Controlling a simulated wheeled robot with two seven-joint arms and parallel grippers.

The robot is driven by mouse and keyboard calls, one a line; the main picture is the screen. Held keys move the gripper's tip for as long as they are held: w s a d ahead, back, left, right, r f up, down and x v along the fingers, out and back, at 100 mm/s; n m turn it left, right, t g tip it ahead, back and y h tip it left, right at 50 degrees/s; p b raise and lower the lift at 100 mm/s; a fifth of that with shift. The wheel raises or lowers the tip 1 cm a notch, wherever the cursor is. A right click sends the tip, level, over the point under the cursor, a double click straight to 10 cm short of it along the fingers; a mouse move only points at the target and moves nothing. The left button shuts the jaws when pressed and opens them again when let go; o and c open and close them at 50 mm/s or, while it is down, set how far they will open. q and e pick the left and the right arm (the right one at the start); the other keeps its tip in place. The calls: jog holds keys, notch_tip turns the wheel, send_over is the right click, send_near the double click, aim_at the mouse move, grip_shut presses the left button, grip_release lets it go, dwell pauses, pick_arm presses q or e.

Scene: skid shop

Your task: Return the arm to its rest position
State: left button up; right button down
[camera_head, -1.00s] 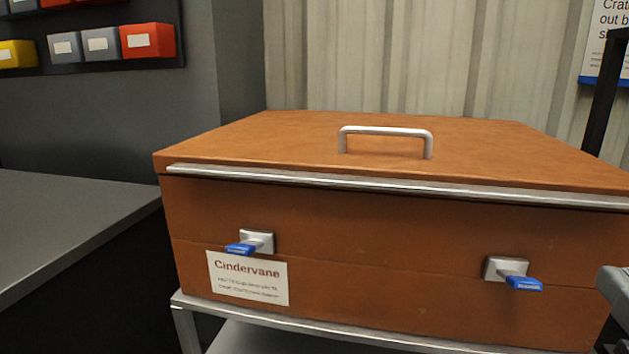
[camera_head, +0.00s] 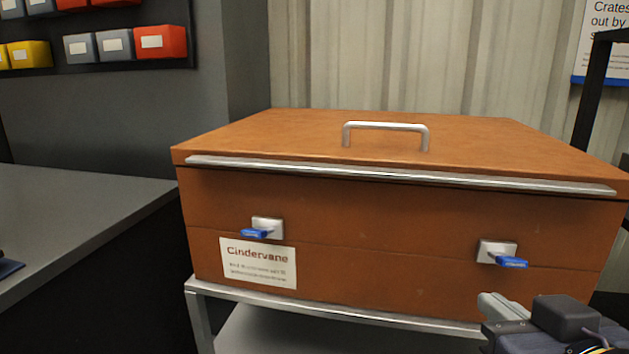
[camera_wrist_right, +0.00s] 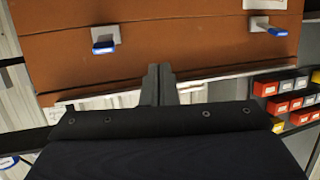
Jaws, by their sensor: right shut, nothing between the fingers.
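My right gripper (camera_head: 490,312) shows at the lower right of the head view, in front of the crate's lower right part. In the right wrist view its two fingers (camera_wrist_right: 158,82) are together with nothing between them. The brown crate (camera_head: 380,210) stands closed on a metal stand, with a silver handle (camera_head: 385,127) on its lid. Two latches with blue tabs, the left one (camera_head: 262,229) and the right one (camera_head: 503,255), sit on its front. The gripper is apart from the right latch, below it in the head view. My left gripper is not in view.
A label reading Cindervane (camera_head: 258,263) is on the crate's front. The metal stand (camera_head: 330,304) is under the crate. A grey bench (camera_head: 70,220) is at the left. Coloured bins (camera_head: 160,42) hang on the left wall. A dark post (camera_head: 592,95) stands at the right.

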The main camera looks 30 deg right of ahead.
jog(key=w+a+f+n+g+y, duration=0.1)
jog(key=w+a+f+g+y, duration=0.2)
jog(key=f, duration=0.5)
jog(key=w+a+f+n+g+y, duration=0.1)
jog(key=w+f+n+y, duration=0.2)
jog(key=f, duration=0.4)
jog(key=a+f+g+y, duration=0.35)
jog(key=a+f, duration=0.25)
jog(key=f, duration=0.5)
notch_tip(320, 180, up, 38)
jog(key=p, duration=3.8)
jog(key=shift+w+a+f+y, duration=0.15)
jog(key=shift+a+y, duration=0.05)
jog(key=shift+y, duration=0.15)
